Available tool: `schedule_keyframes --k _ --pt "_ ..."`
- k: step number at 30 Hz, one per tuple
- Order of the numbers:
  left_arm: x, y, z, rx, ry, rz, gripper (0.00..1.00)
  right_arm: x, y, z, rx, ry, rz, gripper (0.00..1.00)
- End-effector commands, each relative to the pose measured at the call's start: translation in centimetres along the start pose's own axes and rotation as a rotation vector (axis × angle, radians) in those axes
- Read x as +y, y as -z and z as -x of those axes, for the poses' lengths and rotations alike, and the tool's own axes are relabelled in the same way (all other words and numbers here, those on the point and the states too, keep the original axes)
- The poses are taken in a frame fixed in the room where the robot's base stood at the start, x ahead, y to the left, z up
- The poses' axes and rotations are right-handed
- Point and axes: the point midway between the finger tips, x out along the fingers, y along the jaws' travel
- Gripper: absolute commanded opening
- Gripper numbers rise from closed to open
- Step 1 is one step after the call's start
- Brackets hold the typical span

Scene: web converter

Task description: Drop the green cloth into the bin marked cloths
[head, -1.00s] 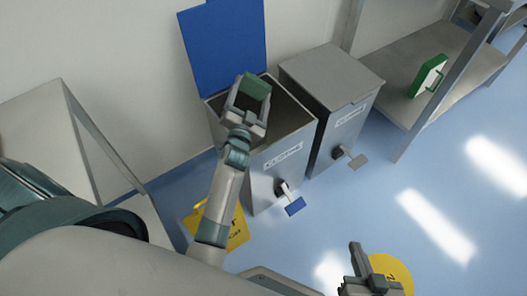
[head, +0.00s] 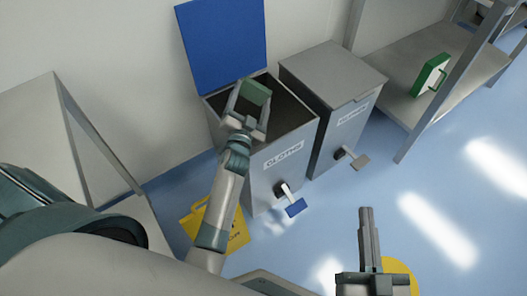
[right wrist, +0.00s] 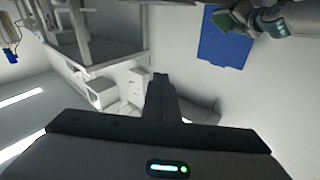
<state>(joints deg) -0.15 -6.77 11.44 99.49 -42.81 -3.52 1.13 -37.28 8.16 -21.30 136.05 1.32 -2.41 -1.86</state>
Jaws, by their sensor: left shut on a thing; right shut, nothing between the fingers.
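The green cloth (head: 256,92) is a folded block held between the fingers of my left gripper (head: 248,104). My left gripper is shut on it, above the open mouth of the grey bin marked "CLOTHS" (head: 283,165). The bin's blue lid (head: 224,40) stands up against the wall. The cloth also shows in the right wrist view (right wrist: 226,21), in front of the blue lid (right wrist: 222,48). My right gripper (head: 366,212) is shut and empty, out over the floor to the right; its fingers also show in the right wrist view (right wrist: 160,85).
A second grey bin (head: 335,72), its lid closed, stands right of the cloths bin; its label is hard to read. A shelf unit (head: 440,65) at the right holds a green-and-white item (head: 428,74). A yellow sign (head: 236,232) lies near the bins. Blue floor is clear at right.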

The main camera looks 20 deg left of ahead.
Motion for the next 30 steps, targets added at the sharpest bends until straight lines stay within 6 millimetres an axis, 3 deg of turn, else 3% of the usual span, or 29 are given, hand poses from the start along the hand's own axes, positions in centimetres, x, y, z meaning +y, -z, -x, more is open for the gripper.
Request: schedule_keyframes --k 9,21,22,24,30 --pt "0.5 -0.7 0.1 0.000 0.000 0.000 0.41 -0.8 2.5 0.4 0.142 0.014 0.006 0.00" --pt "0.5 -0.7 0.1 0.000 0.000 0.000 0.41 -0.9 3.0 0.5 0.167 0.016 0.006 0.00" --pt "0.5 -0.7 0.1 0.000 0.000 0.000 0.79 -0.9 3.0 0.5 0.166 0.016 0.006 0.00" --pt "0.5 -0.7 0.1 0.000 0.000 0.001 0.96 -0.9 3.0 0.5 0.166 0.016 0.006 0.00" --pt "0.5 -0.7 0.1 0.000 0.000 0.001 0.99 -0.9 3.0 0.5 0.166 0.016 0.006 0.00"
